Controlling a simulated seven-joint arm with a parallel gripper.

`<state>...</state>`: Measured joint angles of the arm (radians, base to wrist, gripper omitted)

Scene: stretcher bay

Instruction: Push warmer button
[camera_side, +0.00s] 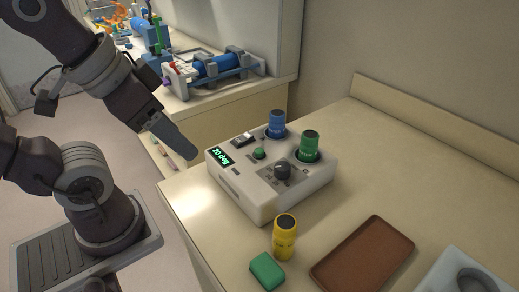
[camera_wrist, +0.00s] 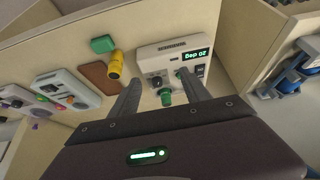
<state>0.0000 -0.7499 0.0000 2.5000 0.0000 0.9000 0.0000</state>
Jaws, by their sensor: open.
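The warmer (camera_side: 270,192) is a white box on the bench with a lit display (camera_side: 221,157) reading "20 deg".
A yellow vial (camera_side: 285,237), a green block (camera_side: 267,271) and a brown tray (camera_side: 363,256) lie in front of the warmer. A grey device (camera_side: 462,274) sits at the lower right. A blue syringe-pump-like device (camera_side: 217,68) stands on the back counter. The bench right of the warmer is clear.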

